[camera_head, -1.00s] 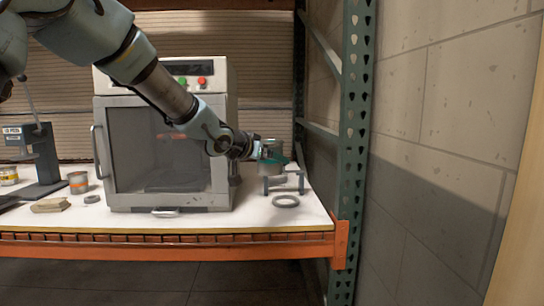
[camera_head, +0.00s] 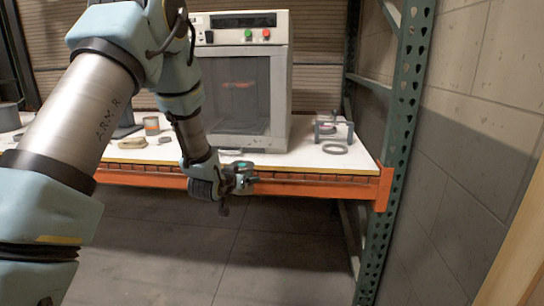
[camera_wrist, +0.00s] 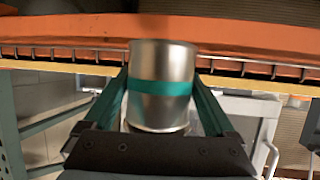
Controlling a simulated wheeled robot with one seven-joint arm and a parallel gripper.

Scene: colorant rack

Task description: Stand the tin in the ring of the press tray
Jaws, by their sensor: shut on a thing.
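My gripper (camera_head: 240,178) is shut on the tin (camera_wrist: 162,80), a silver cylinder with a teal band. In the wrist view the tin sits between the two dark teal fingers, its long axis nearly straight up the picture. In the head view the gripper is in front of the orange shelf beam, and the tin is mostly hidden by it. A flat grey ring (camera_head: 335,149) lies on the white shelf to the right of the cabinet, in front of a small grey stand (camera_head: 346,128). I cannot tell which part is the press tray.
A white cabinet (camera_head: 283,100) with a dark window fills the shelf's middle. An orange-banded tin (camera_head: 152,125), a small grey ring (camera_head: 165,140) and a tan bundle (camera_head: 133,143) are left of it. The orange beam (camera_head: 300,189) edges the shelf; a green post (camera_head: 400,120) is right.

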